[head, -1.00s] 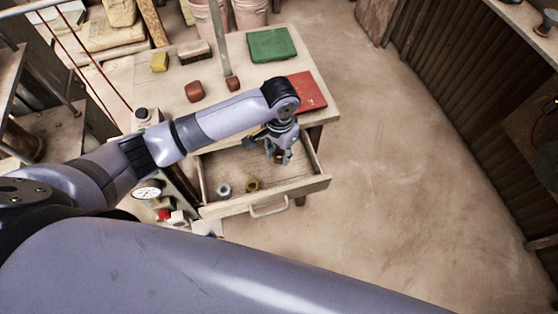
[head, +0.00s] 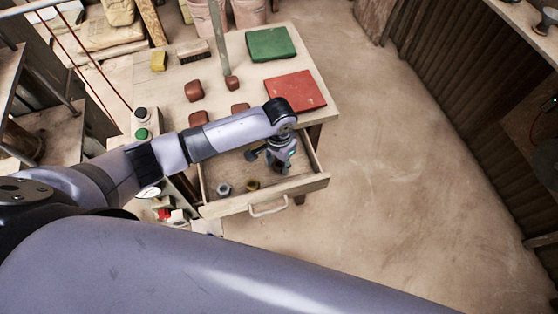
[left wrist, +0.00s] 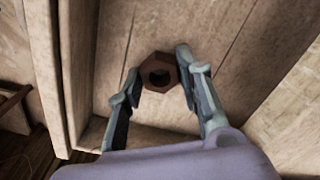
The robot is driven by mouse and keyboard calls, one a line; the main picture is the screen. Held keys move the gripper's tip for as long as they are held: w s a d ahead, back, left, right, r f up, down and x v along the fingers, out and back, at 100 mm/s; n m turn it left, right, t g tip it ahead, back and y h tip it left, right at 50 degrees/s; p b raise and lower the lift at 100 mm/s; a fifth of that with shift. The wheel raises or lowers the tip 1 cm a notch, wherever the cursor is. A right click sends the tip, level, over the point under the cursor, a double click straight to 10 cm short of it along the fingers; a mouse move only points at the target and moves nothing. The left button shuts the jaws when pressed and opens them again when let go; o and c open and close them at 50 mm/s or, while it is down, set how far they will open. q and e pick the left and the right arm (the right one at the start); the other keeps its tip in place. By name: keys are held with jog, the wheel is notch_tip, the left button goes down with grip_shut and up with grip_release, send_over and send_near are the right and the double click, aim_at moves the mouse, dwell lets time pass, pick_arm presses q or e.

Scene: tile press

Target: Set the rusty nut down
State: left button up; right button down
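The rusty nut (left wrist: 160,73) is a dark brown hexagon with a round hole. In the left wrist view it lies flat over the drawer's wooden floor, between the fingertips of my left gripper (left wrist: 159,65). Thin gaps show between the nut and both fingers, so the gripper looks slightly open around it. In the head view my left gripper (head: 283,168) points down inside the open drawer (head: 292,186), at its right part. The nut is hard to make out there. My right gripper is not in view.
A grey nut (head: 224,189) and a brass-coloured nut (head: 252,185) lie in the drawer, left of my gripper. The table above holds a red tile (head: 295,91), a green tile (head: 271,44) and several reddish lumps. The floor at right is clear.

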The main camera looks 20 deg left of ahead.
aim_at(279, 165)
pick_arm(q)
jog(key=o, duration=0.3)
jog(key=shift+o, duration=0.2)
notch_tip(279, 165, up, 12)
jog(key=shift+r+b, duration=0.15)
jog(key=shift+b, duration=0.15)
jog(key=shift+s, duration=0.1)
dwell(0.6)
